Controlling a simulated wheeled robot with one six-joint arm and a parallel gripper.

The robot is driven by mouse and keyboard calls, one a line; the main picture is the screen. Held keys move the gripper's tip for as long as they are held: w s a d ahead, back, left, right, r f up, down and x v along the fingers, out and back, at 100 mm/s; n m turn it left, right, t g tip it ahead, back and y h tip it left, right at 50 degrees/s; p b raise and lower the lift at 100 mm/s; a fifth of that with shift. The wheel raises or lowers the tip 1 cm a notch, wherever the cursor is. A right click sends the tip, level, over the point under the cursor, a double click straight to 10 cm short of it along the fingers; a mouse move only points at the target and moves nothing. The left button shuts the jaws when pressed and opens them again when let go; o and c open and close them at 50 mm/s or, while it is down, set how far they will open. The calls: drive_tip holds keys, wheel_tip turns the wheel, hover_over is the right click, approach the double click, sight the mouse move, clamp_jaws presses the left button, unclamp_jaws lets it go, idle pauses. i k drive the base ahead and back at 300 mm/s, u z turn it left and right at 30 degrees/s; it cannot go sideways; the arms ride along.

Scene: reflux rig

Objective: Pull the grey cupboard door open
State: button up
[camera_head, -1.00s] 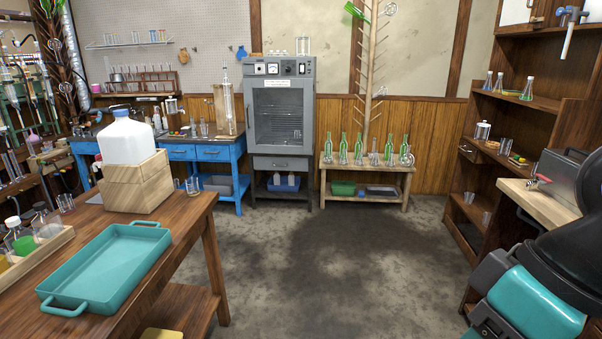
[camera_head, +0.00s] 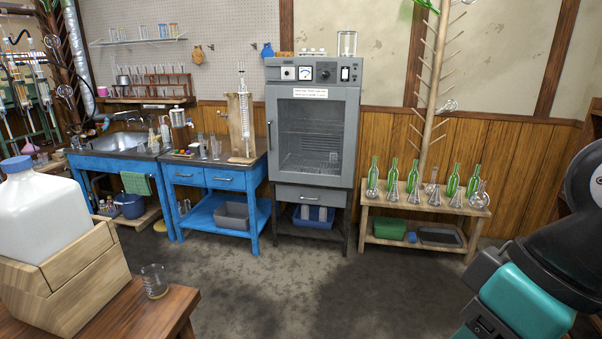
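The grey cupboard (camera_head: 313,70) stands against the back wall, a little right of the picture's middle. Its door (camera_head: 341,130) has a grey frame around a dark window, with a white label near the top. The door looks shut. A thin upright handle (camera_head: 269,137) shows at the door's left edge. Wire shelves are dimly visible through the window. Part of my arm, black and teal, shows at the lower right, well apart from the cupboard. My gripper is not in the picture.
A wooden table (camera_head: 150,318) with a boxed white jug (camera_head: 45,210) is near at left. A blue bench (camera_head: 204,178) stands left of the cupboard, and a low bottle bench (camera_head: 440,208) at right. The floor (camera_head: 290,275) before the cupboard is clear.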

sight(351, 96)
drive_tip(key=u, duration=0.2)
drive_tip(key=i, duration=3.85)
drive_tip(key=u, duration=0.15)
